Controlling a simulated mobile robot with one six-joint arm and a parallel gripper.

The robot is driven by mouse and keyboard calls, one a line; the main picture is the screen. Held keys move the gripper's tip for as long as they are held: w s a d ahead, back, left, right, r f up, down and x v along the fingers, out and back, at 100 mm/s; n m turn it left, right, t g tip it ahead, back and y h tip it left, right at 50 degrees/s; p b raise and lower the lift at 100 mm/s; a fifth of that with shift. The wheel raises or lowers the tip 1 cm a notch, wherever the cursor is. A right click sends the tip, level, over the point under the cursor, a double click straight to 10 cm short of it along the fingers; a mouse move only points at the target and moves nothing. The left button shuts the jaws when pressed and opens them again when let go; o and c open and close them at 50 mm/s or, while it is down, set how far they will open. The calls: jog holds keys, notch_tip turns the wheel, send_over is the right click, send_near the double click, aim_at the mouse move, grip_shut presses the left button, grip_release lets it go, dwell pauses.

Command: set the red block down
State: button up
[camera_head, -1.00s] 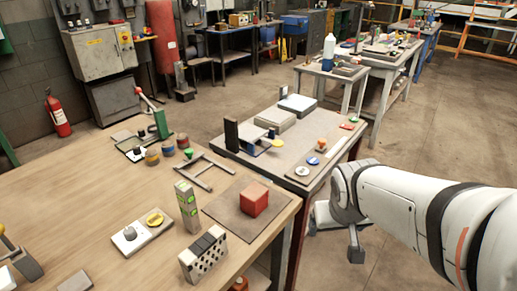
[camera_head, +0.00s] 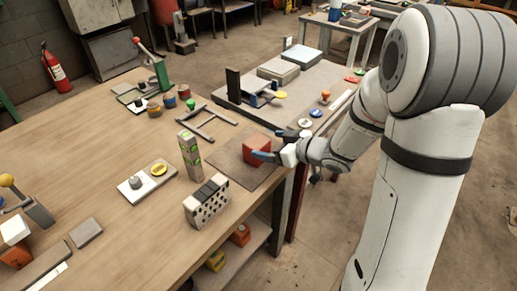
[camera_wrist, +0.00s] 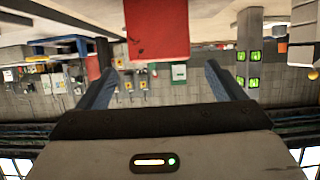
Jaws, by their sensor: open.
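The red block (camera_head: 256,149) sits on a flat brown-grey mat (camera_head: 232,170) near the right edge of the wooden table. My gripper (camera_head: 268,145) reaches in from the right, low over the table, with its blue fingers apart. In the head view one finger crosses in front of the block's right part and the other shows behind it. In the wrist view, which looks upside down, the block (camera_wrist: 157,28) is at the top centre, between the open fingers (camera_wrist: 157,70) sideways, with visible gaps. No finger visibly touches it. Part of the block is hidden by the near finger.
A grey holed brick (camera_head: 207,202) and an upright box with green labels (camera_head: 189,155) stand left of the mat. A dark frame (camera_head: 210,124) lies behind. A second table (camera_head: 300,100) with boxes and discs adjoins at the back right.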

aim_at(259, 142)
jog(key=shift+b+x, duration=0.35)
jog(key=shift+x, duration=3.6)
jog(key=shift+c, duration=0.2)
jog(key=c, duration=1.2)
